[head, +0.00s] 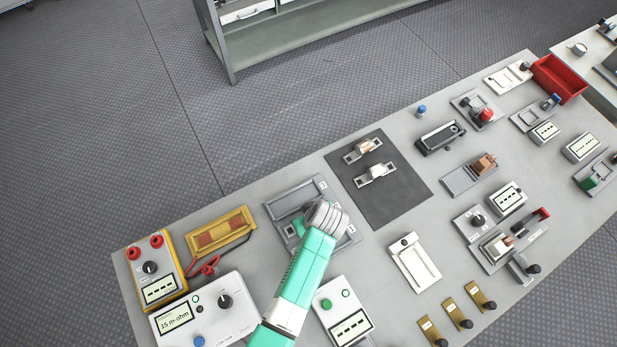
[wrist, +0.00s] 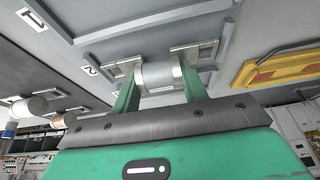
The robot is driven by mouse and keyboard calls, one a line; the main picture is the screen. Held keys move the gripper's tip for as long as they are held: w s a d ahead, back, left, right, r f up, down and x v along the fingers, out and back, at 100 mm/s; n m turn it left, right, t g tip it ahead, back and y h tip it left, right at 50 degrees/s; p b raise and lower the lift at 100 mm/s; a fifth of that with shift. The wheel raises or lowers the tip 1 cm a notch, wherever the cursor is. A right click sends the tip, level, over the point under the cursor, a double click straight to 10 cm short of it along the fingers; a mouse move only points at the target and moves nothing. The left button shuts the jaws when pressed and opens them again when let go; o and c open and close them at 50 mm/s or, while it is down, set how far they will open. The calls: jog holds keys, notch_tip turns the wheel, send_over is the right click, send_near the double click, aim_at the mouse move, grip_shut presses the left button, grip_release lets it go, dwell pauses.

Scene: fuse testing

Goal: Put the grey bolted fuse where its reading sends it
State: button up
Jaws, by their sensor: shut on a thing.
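The grey bolted fuse (wrist: 157,76) has a pale cylindrical body with flat metal tags at both ends. My gripper (wrist: 160,82) is shut across its body in the wrist view. In the head view my gripper (head: 299,228) is over the front part of the grey numbered tray (head: 288,197), and my wrist hides most of the fuse. The wrist view shows the fuse against or just above the tray, near the label 2 (wrist: 90,71); I cannot tell whether it touches. The meter (head: 174,318) at front left reads 15 m-ohm.
A yellow tray (head: 243,216) and a yellow meter (head: 158,290) stand left. Two other fuses, one brown-bodied (head: 366,146) and one pale (head: 377,172), lie on the dark mat (head: 399,204). A red bin (head: 560,80) is far right. Small devices crowd the right of the bench.

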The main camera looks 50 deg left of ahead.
jog(key=shift+f+b, duration=0.3)
jog(key=shift+f, duration=0.2)
jog(key=o, duration=1.3)
jog(key=shift+c, duration=0.2)
jog(key=p+v, duration=0.1)
jog(key=v, duration=0.6)
jog(key=shift+r, duration=0.4)
jog(key=shift+d, duration=0.15)
